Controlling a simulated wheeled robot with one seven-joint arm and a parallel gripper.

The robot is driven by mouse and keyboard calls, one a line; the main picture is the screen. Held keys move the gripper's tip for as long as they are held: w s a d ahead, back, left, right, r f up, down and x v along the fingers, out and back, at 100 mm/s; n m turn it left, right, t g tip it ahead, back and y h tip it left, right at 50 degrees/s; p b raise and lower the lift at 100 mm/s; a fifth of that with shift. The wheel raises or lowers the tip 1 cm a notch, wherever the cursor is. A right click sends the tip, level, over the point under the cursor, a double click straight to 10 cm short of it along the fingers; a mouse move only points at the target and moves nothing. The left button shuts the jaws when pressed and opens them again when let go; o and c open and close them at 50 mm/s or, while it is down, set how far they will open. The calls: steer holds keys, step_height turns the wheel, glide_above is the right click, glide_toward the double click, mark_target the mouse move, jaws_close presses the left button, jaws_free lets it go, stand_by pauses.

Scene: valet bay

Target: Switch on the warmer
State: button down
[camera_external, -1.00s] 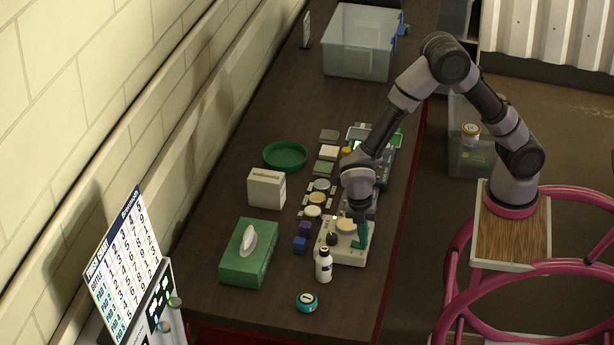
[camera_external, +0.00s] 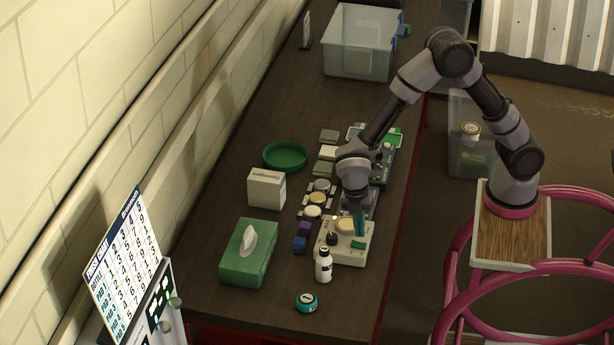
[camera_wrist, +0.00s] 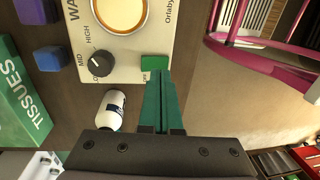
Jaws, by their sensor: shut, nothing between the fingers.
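The warmer (camera_external: 328,254) is a cream box with a round cream plate on top, near the front right of the dark table. In the wrist view its panel (camera_wrist: 125,72) shows a dark round knob (camera_wrist: 100,64), marked HIGH and MID, and a green switch (camera_wrist: 155,62) at the corner. Whether the switch is on or off I cannot tell. My gripper (camera_wrist: 156,76) has green fingers, shut and empty, with the tips right beside the green switch. Contact is unclear. In the external view my gripper (camera_external: 359,232) points down over the warmer's right part.
A white bottle (camera_external: 323,266) stands against the warmer's near side. A teal round item (camera_external: 307,302), a green tissue box (camera_external: 248,254) and blue and purple blocks (camera_external: 300,243) lie nearby. Small dishes and gadgets line the table behind. The near table surface is mostly clear.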

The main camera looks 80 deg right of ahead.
mark_target(363, 245)
step_height(363, 245, up, 11)
steer(key=s, duration=0.1)
steer(key=shift+s, duration=0.2)
steer(key=shift+r, duration=0.15)
steer(key=s+d+r+m+t+y, duration=0.2)
steer(key=s+d+r+m+t, duration=0.6)
steer(key=s+d+r+m, duration=0.9)
step_height(363, 245, up, 3)
steer(key=d+m, duration=0.2)
steer(key=m, duration=0.3)
steer(key=shift+d+t, duration=0.3)
